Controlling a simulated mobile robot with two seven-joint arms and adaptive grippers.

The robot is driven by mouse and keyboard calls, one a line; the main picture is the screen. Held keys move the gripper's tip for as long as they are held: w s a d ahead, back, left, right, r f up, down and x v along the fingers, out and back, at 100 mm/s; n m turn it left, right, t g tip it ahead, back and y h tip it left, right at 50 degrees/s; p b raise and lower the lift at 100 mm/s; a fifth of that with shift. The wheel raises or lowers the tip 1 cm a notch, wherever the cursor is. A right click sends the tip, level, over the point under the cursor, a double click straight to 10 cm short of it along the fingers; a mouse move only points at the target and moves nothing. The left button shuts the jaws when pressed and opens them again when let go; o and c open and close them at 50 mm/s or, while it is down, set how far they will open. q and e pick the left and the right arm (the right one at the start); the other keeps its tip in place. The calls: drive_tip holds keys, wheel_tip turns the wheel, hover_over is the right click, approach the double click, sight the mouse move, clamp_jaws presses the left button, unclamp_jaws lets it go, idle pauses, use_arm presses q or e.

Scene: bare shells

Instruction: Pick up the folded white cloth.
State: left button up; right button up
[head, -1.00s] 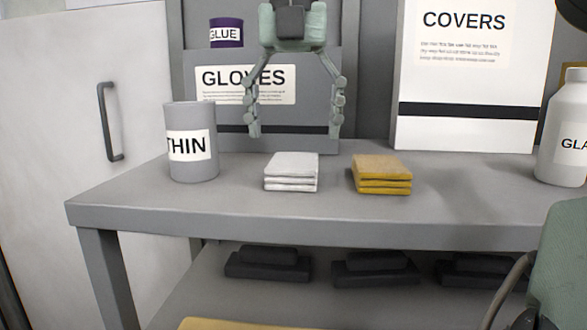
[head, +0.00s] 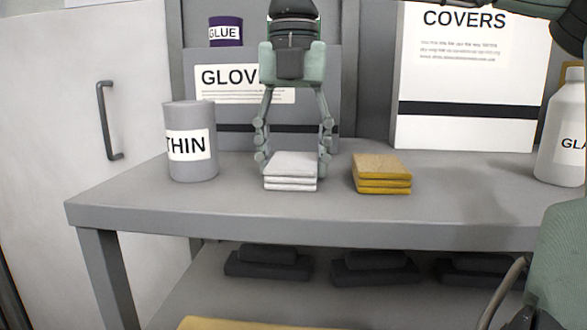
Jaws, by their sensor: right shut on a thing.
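The folded white cloth (head: 290,172) lies in a neat stack on the grey table (head: 230,215), left of a folded yellow cloth (head: 382,173). My right gripper (head: 293,168) points down over the white cloth. Its fingers are at the cloth's left and right sides, shut on it, with the tips partly hidden behind it. The cloth appears to be still on the table top. My left gripper is not in view.
A grey can marked THIN (head: 190,142) stands close on the left. Behind are a GLOVES box (head: 220,118), a purple GLUE can (head: 226,32) and a COVERS box (head: 465,85). A white bottle (head: 563,130) stands at the right. Dark objects (head: 268,264) lie on the lower shelf.

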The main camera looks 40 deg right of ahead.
sight(295, 159)
drive_tip(key=shift+r, duration=0.1)
drive_tip(key=shift+c, duration=0.2)
wheel_tip(295, 159, up, 10)
drive_tip(key=o, duration=0.5)
drive_tip(key=shift+c, duration=0.2)
drive_tip(key=c, duration=0.3)
drive_tip(key=shift+s, duration=0.1)
